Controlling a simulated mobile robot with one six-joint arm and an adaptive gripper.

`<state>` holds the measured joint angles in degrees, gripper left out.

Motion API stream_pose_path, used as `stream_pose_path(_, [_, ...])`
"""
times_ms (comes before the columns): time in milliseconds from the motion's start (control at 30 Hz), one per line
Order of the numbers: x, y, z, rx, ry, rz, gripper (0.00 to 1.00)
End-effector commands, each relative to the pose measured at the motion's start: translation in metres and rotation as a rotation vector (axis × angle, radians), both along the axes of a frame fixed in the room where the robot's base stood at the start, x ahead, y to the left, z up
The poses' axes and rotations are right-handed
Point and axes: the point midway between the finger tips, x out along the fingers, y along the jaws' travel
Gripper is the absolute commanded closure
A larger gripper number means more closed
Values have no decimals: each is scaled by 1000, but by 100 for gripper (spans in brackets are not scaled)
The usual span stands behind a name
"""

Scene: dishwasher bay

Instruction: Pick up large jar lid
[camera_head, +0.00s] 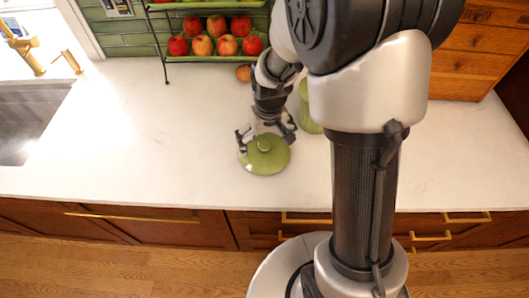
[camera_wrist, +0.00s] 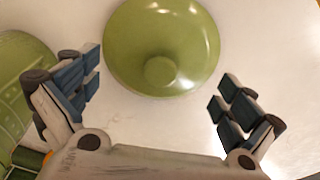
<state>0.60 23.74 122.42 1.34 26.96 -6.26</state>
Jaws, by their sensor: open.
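The large jar lid (camera_head: 264,156) is a round, glossy green disc with a central knob, lying on the white counter near its front edge. In the wrist view the lid (camera_wrist: 160,40) is at the top centre, its knob facing me. My gripper (camera_head: 266,137) is over the back part of the lid in the head view. In the wrist view my gripper (camera_wrist: 160,92) has its two fingers wide apart, with nothing between the pads. The lid's knob lies between the finger lines but farther out than the fingertips. I cannot tell the exact height above it.
A green jar (camera_head: 309,108) stands right behind the lid, partly hidden by my arm; it also shows at the left of the wrist view (camera_wrist: 22,85). A rack of red apples (camera_head: 213,35) stands at the back. A sink (camera_head: 28,120) is left. The counter's left middle is clear.

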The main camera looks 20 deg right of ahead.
Motion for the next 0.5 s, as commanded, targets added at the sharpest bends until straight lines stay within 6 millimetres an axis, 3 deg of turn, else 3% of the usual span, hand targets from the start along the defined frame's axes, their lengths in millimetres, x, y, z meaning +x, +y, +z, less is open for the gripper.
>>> stream_pose_path(33, [1, 0, -13, 0, 2, 0, 0])
stream_pose_path(167, [3, 0, -28, 0, 1, 0, 0])
stream_pose_path(400, [4, 1, -29, 0, -1, 0, 0])
stream_pose_path(500, [4, 1, -29, 0, 0, 0, 7])
